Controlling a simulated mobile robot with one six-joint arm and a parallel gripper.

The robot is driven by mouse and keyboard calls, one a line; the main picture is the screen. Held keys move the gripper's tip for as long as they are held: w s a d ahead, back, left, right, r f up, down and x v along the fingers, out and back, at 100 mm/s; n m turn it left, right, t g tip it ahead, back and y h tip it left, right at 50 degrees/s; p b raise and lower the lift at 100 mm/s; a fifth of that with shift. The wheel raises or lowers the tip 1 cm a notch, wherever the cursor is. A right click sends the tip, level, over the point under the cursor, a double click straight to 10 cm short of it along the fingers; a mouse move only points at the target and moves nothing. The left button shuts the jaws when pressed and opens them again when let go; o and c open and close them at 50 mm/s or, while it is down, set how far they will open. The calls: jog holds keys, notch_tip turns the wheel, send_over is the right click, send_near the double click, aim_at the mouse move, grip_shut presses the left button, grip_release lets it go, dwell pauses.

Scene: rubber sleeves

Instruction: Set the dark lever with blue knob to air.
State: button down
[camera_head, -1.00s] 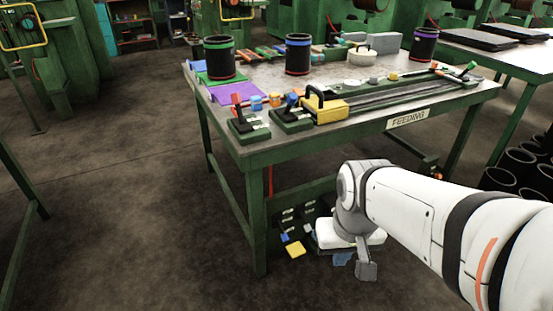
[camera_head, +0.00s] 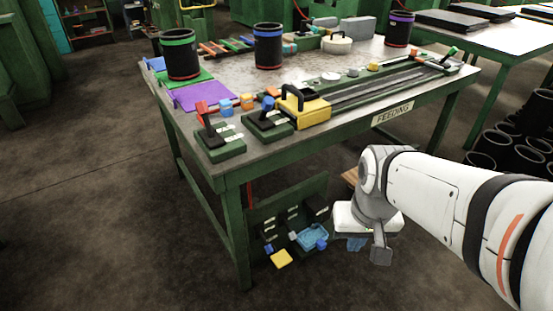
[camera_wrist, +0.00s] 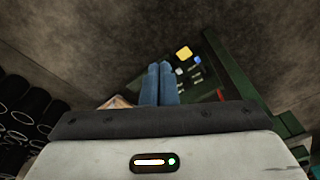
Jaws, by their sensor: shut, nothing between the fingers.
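A dark lever with a blue knob (camera_head: 268,104) stands tilted on a small green base (camera_head: 262,125) at the table's near left corner. The base has pale labels, too small to read. Beside it is a similar lever with a red knob (camera_head: 202,107). My gripper (camera_head: 356,244) is low in front of the table, well below and right of the blue-knobbed lever, and mostly hidden by my wrist. In the wrist view its blue fingers (camera_wrist: 159,84) are together and empty. That view shows part of the dark panel under the table, not the tabletop lever.
The green-framed table (camera_head: 340,131) lies between aisle and machines. A yellow handled block (camera_head: 303,112) sits close right of the lever. Floor at left is clear.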

jog(key=w+a+f+m+g+y+b, duration=0.1)
jog(key=w+a+f+m+y+b, duration=0.2)
jog(key=w+f, duration=0.9)
jog(key=w+a+f+m+y+b, duration=0.2)
jog(key=w+a+f+b, duration=0.2)
jog(key=w+f, duration=0.7)
jog(key=m+t+y+b, duration=0.1)
jog(key=m+y+b, duration=0.1)
jog(key=m+b, duration=0.3)
send_near(265, 242)
jog(key=d+f, duration=0.3)
jog(key=d, duration=0.2)
jog(key=shift+s+a+r, duration=0.1)
jog(key=shift+s+r, duration=0.1)
jog(key=shift+s, duration=0.05)
jog(key=b+x, duration=0.3)
jog(key=x, duration=0.7)
